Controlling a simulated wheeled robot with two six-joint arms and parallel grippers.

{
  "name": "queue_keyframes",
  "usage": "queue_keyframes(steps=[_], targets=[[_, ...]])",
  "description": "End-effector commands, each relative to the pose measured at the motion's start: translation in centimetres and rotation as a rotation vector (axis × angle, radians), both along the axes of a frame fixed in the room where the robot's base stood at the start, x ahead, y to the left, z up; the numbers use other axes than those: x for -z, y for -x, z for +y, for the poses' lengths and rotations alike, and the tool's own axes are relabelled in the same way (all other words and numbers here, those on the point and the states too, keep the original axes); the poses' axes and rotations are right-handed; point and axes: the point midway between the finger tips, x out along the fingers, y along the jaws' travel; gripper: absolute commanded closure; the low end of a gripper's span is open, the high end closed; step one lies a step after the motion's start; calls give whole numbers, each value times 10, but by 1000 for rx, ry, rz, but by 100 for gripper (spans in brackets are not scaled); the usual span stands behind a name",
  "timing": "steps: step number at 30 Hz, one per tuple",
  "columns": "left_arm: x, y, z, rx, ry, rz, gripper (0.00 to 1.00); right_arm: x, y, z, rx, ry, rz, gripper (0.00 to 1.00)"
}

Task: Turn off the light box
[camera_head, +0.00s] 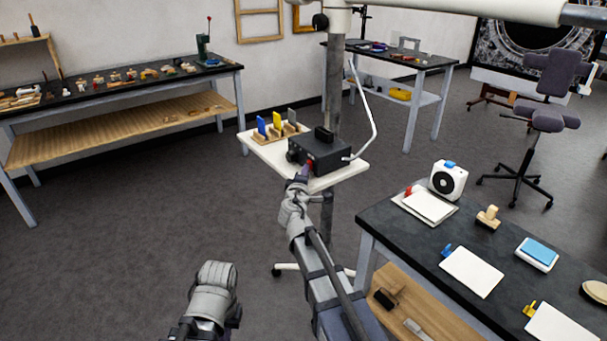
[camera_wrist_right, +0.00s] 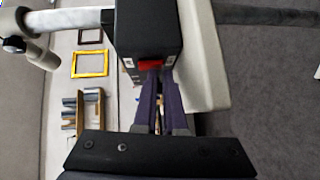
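The light box (camera_head: 319,152) is a black box on a small white shelf fixed to a pole, with a round knob on its front left. In the right wrist view its dark body (camera_wrist_right: 147,28) fills the top centre, with a red switch (camera_wrist_right: 150,64) on the near face. My right gripper (camera_head: 307,170) is at the front of the box. Its two purple fingers (camera_wrist_right: 154,80) lie close together, tips just at the red switch; I cannot tell whether they touch it. My left arm shows at the bottom of the head view, but its gripper is not visible.
The white shelf (camera_head: 346,172) also holds a wooden rack with coloured cards (camera_head: 275,127). A white cable (camera_head: 371,110) curves up from the box beside the pole (camera_head: 334,85). A black-topped table (camera_head: 400,226) with papers and stamps stands at right. Floor at left is clear.

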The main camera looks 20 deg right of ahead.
Motion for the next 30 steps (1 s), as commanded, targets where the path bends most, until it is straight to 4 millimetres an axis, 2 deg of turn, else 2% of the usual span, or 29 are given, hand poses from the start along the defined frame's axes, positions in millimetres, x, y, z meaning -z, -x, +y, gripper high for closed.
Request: queue_keyframes(steps=[1,8,13,25,30], targets=[[5,0,0,0,0,0,100,6,-1,-6,13,-3,1,100],[2,0,0,0,0,0,100,3,-1,-8,19,-5,2,100],[1,0,0,0,0,0,100,2,7,-6,20,-5,2,100],[-7,0,0,0,0,0,100,-7,62,26,3,1,-1,100],[-8,0,0,0,0,0,100,-9,74,33,0,1,-3,100]])
